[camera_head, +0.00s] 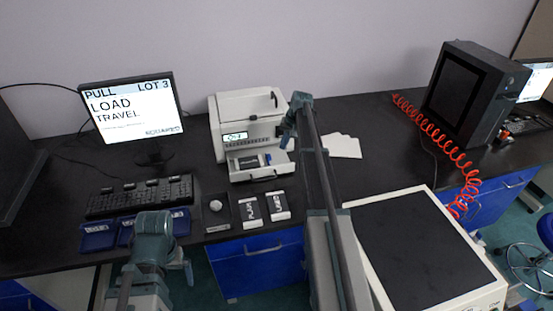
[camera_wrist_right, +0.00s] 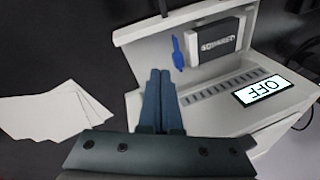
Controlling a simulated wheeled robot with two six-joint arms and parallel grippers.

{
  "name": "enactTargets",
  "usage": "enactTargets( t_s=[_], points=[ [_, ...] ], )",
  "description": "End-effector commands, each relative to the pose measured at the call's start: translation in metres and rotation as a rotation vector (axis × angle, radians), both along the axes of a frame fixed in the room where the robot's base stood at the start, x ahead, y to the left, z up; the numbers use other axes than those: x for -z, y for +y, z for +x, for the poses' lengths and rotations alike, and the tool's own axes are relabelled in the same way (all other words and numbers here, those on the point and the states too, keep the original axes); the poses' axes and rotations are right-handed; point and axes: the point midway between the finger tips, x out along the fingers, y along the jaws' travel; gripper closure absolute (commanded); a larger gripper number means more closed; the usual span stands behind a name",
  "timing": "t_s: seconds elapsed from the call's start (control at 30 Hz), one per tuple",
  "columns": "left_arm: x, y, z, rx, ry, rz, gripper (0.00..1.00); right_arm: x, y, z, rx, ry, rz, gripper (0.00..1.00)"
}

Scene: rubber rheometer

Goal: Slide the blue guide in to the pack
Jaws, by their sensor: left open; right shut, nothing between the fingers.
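The pack is a dark block with a white label (camera_head: 250,162), lying in the pulled-out light tray of the white machine. It also shows in the right wrist view (camera_wrist_right: 220,43). The blue guide (camera_wrist_right: 178,52) is a small slim piece in the same tray, beside the pack with a narrow gap between them. In the head view the guide (camera_head: 268,158) is at the pack's right end. My right gripper (camera_head: 287,137) is above the tray's right side; in its wrist view its fingers (camera_wrist_right: 160,74) are together, empty and apart from the guide. My left gripper (camera_head: 153,240) is open at the table's front edge.
The white machine (camera_head: 243,108) stands behind the tray (camera_head: 281,171). Two dark packs (camera_head: 249,211) and a small dark tray with a round grey object (camera_head: 215,206) lie in front. A keyboard (camera_head: 140,195), blue cases (camera_head: 98,235) and a monitor (camera_head: 132,112) are left; paper sheets (camera_head: 343,146) lie right.

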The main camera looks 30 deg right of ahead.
Motion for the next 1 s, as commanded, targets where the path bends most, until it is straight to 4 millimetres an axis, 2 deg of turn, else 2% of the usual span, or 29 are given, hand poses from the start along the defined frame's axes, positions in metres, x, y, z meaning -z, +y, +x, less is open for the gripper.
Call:
enactTargets(
  t_s=[0.03, 0.2, 0.4, 0.67, 0.77, 1.0],
  points=[
    [0.011, 0.000, 0.000, 0.000, 0.000, 0.000, 0.00, 0.007, -0.015, -0.007, -0.069, -0.053, 0.026, 1.00],
    [0.023, 0.000, 0.000, 0.000, 0.000, 0.000, 0.00, 0.003, -0.045, -0.017, -0.285, -0.239, 0.062, 1.00],
    [0.028, 0.000, 0.000, 0.000, 0.000, 0.000, 0.00, -0.005, -0.063, -0.023, -0.408, -0.368, 0.055, 1.00],
    [0.031, 0.000, 0.000, 0.000, 0.000, 0.000, 0.00, -0.004, -0.064, -0.022, -0.431, -0.389, 0.051, 1.00],
    [0.040, 0.000, 0.000, 0.000, 0.000, 0.000, 0.00, 0.006, -0.061, -0.018, -0.431, -0.389, 0.052, 1.00],
    [0.075, 0.000, 0.000, 0.000, 0.000, 0.000, 0.00, 0.040, -0.047, 0.001, -0.431, -0.388, 0.052, 1.00]
  ],
)
